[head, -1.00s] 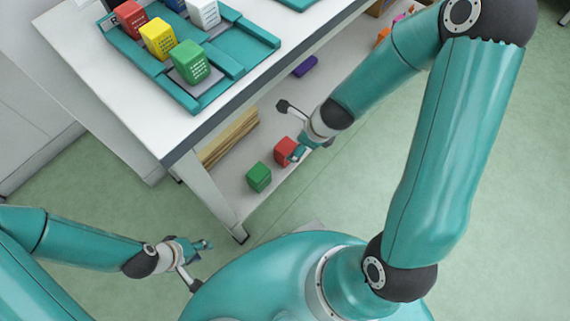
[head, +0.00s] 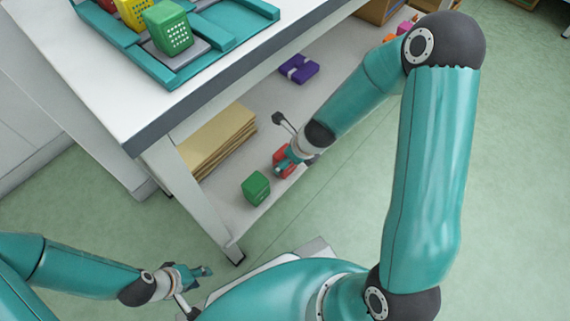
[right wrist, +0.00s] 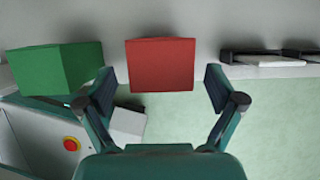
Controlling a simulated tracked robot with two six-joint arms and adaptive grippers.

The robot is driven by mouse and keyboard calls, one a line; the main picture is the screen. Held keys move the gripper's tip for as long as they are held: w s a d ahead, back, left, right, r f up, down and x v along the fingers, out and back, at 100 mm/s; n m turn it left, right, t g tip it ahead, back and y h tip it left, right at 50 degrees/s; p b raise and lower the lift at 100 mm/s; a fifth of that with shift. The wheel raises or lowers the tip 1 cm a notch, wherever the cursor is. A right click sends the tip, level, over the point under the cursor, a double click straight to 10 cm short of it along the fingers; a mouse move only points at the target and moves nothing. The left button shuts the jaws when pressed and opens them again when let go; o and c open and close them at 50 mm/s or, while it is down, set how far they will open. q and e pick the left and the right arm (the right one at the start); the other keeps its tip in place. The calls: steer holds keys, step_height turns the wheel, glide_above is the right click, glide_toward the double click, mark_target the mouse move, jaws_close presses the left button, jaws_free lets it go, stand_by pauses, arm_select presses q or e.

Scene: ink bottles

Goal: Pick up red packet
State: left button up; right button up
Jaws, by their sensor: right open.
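The red packet (head: 284,161) sits on the lower shelf of the bench, partly hidden behind my right gripper (head: 290,160) in the head view. In the right wrist view the red packet (right wrist: 160,65) lies ahead, centred between the two spread fingers of my right gripper (right wrist: 164,92). The fingers stand apart on either side, with a gap to it. My left gripper (head: 202,272) is low at the left, over the floor and away from the shelf; its jaw opening is too small to judge.
A green packet (head: 256,188) stands just left of the red one. Tan boards (head: 215,140) and a purple packet (head: 299,69) lie farther back on the shelf (head: 270,110). The bench top (head: 150,108) and its front leg (head: 195,190) are close by.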

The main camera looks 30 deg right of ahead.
steer(key=b+x, duration=0.1)
steer(key=x, duration=0.1)
steer(key=b+x, duration=0.1)
steer(key=x, duration=0.2)
steer(key=shift+w, duration=0.4)
steer(key=shift+r, duration=0.1)
steer(key=c, duration=1)
